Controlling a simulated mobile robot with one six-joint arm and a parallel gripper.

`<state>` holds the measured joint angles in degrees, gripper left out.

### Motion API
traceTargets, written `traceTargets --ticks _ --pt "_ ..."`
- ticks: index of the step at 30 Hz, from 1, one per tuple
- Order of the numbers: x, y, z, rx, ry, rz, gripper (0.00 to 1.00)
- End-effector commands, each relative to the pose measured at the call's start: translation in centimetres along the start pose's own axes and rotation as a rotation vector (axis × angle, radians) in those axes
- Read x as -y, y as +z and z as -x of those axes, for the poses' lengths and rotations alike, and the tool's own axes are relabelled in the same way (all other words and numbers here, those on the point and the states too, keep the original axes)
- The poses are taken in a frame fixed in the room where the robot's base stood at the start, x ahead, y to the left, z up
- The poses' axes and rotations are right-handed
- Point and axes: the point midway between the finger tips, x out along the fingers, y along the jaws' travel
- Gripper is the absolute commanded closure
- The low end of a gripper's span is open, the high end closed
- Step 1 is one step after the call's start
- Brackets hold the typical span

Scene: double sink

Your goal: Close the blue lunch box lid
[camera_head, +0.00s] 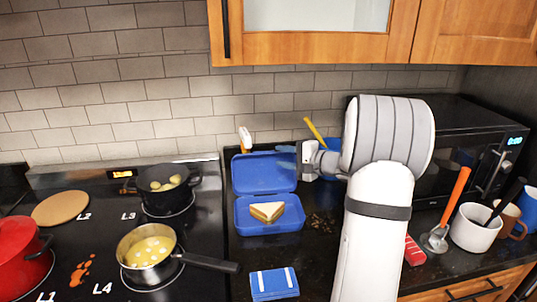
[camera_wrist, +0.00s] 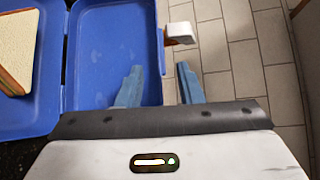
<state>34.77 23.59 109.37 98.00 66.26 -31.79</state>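The blue lunch box stands open on the dark counter. Its lid (camera_head: 255,181) is raised and leans back toward the wall, behind the base (camera_head: 268,228), which holds a cut sandwich (camera_head: 267,211). In the wrist view the lid (camera_wrist: 108,40) fills the middle left, with the base (camera_wrist: 40,118) and sandwich (camera_wrist: 17,50) at the left. My gripper (camera_wrist: 159,78) is open and empty. In the picture, one finger overlaps the lid's inner face and the other lies beyond its outer edge. Contact cannot be told. In the head view my gripper (camera_head: 287,150) is at the lid's upper right.
A white and orange item (camera_head: 244,138) stands behind the lid; it also shows in the wrist view (camera_wrist: 180,34). A pan handle (camera_head: 212,263) reaches toward the box from the left. A blue packet (camera_head: 274,284) lies in front. A microwave (camera_head: 460,145) and mugs (camera_head: 474,228) are right.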

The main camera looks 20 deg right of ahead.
Motion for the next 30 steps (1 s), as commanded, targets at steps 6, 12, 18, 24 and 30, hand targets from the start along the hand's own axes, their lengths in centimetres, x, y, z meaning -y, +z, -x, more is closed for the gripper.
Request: traceTargets --ticks 6,12,18,24,30 --pt "0.1 0.2 -3.7 0.005 0.003 0.0 0.67" --pt "0.1 0.2 -5.4 0.003 0.003 0.001 0.67" --pt "0.0 0.2 -5.7 0.003 0.003 0.001 0.67" --pt "0.0 0.2 -5.7 0.004 0.003 0.001 0.76" --pt "0.0 0.2 -5.7 0.004 0.003 0.001 0.92"
